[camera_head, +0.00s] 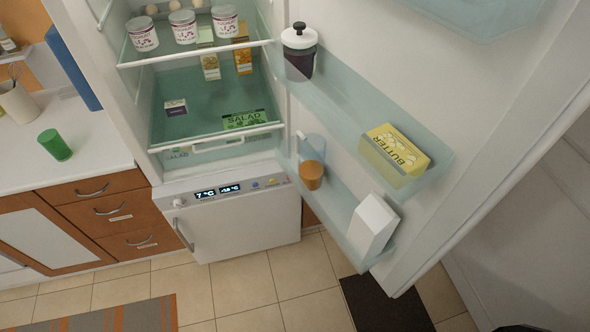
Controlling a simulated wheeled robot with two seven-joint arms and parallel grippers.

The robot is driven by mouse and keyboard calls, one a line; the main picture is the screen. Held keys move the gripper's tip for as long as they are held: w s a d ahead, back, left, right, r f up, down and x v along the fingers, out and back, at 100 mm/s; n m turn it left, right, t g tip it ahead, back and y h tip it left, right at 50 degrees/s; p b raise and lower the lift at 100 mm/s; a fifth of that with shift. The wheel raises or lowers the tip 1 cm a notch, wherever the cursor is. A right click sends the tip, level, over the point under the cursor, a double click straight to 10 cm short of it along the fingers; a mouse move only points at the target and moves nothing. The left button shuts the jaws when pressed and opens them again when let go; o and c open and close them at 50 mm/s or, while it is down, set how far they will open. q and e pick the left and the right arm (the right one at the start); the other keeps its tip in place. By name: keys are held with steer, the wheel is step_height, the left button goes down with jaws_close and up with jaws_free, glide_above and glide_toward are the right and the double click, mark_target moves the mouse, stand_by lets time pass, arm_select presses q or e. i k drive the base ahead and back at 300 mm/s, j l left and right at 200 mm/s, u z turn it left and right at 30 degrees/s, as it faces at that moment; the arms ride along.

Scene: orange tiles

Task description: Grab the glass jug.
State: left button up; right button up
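A clear glass jug (312,172) with orange contents at its bottom stands in the lower shelf of the open fridge door. It is partly seen through the shelf's translucent front, near the hinge end. Neither of my grippers shows in this view.
The fridge door (500,130) stands open to the right. A white carton (372,225) shares the jug's shelf. The tiled floor (240,290) in front is mostly clear.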

mark_target(311, 149)
steer(key=k+j+z, duration=0.2)
steer(key=j, duration=0.15)
steer(key=j+z, duration=0.15)
steer(key=j, duration=0.25)
steer(key=k+j+z, duration=0.2)
steer(key=j, duration=0.15)
steer(key=k+j+z, duration=0.2)
steer(key=i+j, duration=0.05)
steer(key=j, duration=0.05)
